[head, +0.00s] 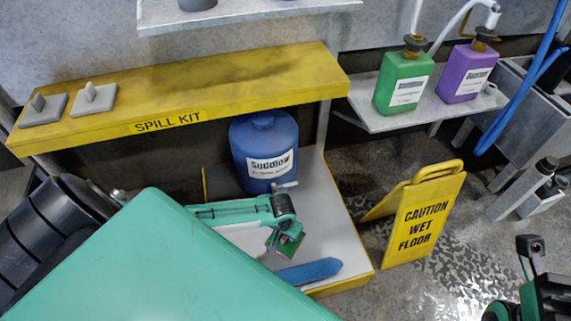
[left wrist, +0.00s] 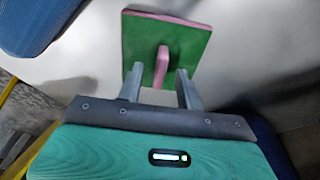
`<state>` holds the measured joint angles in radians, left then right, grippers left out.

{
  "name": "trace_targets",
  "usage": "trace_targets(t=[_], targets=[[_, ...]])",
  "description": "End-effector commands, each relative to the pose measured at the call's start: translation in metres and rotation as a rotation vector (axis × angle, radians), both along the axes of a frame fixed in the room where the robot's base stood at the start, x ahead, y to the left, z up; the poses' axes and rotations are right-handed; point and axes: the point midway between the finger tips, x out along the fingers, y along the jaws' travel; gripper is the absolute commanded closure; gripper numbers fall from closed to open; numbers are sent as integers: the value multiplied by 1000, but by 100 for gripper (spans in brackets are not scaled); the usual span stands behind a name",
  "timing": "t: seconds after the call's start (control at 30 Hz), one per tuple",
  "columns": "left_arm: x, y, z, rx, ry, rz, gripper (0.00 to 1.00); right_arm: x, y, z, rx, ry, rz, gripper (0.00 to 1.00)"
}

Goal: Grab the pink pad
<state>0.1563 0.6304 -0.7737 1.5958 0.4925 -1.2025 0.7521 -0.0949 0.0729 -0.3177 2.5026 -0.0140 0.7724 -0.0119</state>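The pad shows in the left wrist view as a square green face (left wrist: 190,48) with pink edges and a pink handle (left wrist: 162,66) standing up from its middle. It lies on the white lower shelf. In the head view the pad (head: 291,246) is small and partly hidden by my left gripper (head: 281,235). In the left wrist view the left gripper (left wrist: 162,88) is open, its two fingers apart on either side of the handle, with gaps between. Part of my right arm shows at the lower right of the head view; its fingertips do not show.
The yellow SPILL KIT shelf (head: 230,95) with two grey pads (head: 93,97) overhangs the white shelf (head: 335,215). A blue container (head: 263,140) stands behind my gripper; a flat blue object (head: 308,271) lies in front. A yellow wet floor sign (head: 424,220) stands to the right.

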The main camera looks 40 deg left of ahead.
Motion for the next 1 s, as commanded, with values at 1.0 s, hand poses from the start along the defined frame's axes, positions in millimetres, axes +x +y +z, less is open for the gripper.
trace_targets(t=[1.0], targets=[[2,1,-17,0,-1,0,100,1,7,4,1,-22,22,64]])
